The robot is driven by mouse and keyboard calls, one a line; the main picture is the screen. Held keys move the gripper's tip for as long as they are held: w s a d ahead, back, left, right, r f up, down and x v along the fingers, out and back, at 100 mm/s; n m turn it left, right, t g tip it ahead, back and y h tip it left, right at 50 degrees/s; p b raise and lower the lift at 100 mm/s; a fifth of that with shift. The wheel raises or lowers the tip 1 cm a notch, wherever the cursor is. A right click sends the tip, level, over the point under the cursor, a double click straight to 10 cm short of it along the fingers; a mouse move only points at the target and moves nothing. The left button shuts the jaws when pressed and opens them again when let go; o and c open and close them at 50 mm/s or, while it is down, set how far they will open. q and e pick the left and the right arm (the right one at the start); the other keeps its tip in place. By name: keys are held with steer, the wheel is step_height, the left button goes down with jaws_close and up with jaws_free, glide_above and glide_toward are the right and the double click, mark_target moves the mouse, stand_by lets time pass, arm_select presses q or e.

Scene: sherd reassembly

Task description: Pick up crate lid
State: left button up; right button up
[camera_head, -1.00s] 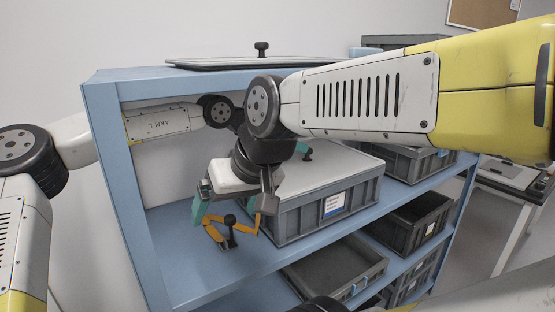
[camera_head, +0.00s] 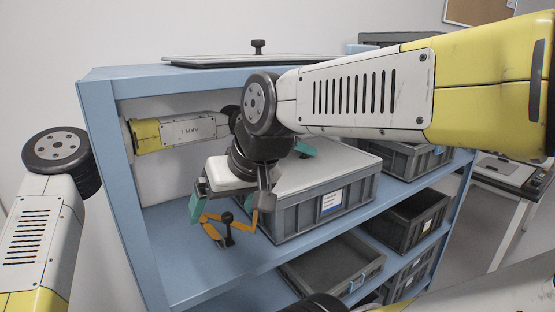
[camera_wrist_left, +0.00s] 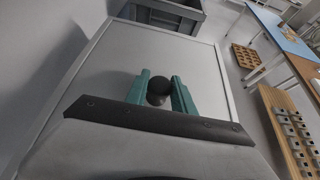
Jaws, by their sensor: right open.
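The pale crate lid (camera_head: 320,165) lies on the grey crate (camera_head: 325,204) on the upper shelf. Its black knob (camera_wrist_left: 161,88) stands in the lid's middle in the left wrist view.
A flat lid (camera_head: 220,61) with a black knob lies on top of the blue shelf unit (camera_head: 120,190). Other crates stand at the right (camera_head: 405,155) and on the lower shelf (camera_head: 335,262). My right forearm crosses above the crate. The shelf left of the crate is mostly free.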

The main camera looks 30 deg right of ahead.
arm_select(q)
jaws_close()
steer(key=shift+r, duration=0.1)
